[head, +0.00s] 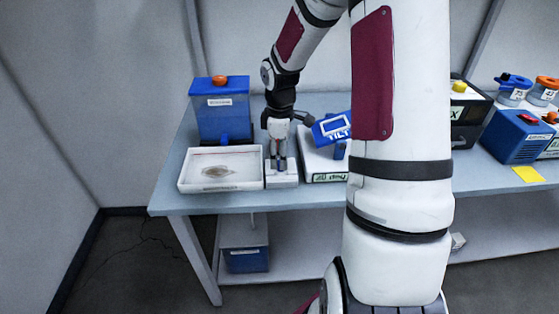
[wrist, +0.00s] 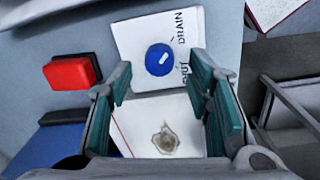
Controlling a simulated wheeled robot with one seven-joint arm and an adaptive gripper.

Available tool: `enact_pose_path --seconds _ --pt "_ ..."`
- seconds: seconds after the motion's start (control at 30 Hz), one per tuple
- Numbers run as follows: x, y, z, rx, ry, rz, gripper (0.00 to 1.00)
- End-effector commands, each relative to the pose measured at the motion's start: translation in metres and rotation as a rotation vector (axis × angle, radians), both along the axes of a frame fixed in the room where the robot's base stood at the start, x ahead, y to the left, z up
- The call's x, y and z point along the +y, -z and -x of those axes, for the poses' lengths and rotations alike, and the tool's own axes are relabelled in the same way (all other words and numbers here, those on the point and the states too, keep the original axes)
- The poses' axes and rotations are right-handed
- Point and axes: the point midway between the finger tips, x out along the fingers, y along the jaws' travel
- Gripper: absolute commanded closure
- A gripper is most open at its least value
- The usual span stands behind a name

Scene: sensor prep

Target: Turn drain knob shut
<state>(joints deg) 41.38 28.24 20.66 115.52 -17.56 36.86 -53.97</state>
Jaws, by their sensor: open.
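The drain knob (wrist: 158,62) is a round blue knob with a short white mark slanting toward the upper right. It sits on a white panel (wrist: 135,28) lettered "DRAIN", with a second, partly hidden word that appears to read "SHUT" near the right finger. My gripper (wrist: 160,84) is open and empty, its green-padded fingers spread to either side below the knob in the wrist view, apart from it. In the head view my gripper (head: 279,152) points down over the small white unit (head: 282,180); the knob is hidden there.
A shallow white tray (head: 190,184) with a brownish patch lies left of the unit. A blue tank (head: 220,122) with an orange cap stands behind it. A tilted blue display (head: 331,127) stands to the right. A red block (wrist: 70,72) shows beside the panel in the wrist view.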

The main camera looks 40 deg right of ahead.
Motion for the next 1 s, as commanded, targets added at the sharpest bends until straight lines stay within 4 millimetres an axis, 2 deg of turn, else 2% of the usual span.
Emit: enact_pose_path --seconds 0.03,0.2,0.53,0.57,0.7,0.77,1.0 --pt "0.000 0.008 0.000 0.004 -0.001 -0.001 0.54" --pt "0.000 0.022 0.000 0.002 -0.001 -0.001 0.54" --pt "0.000 0.025 -0.001 0.000 -0.001 0.000 0.54" --pt "0.000 0.024 -0.001 0.000 0.000 0.000 0.56" --pt "-0.001 0.024 -0.001 0.000 0.000 0.000 0.88" --pt "0.000 0.024 -0.001 0.000 0.000 0.000 1.00" --pt "0.000 0.024 0.000 0.001 0.008 0.000 1.00"
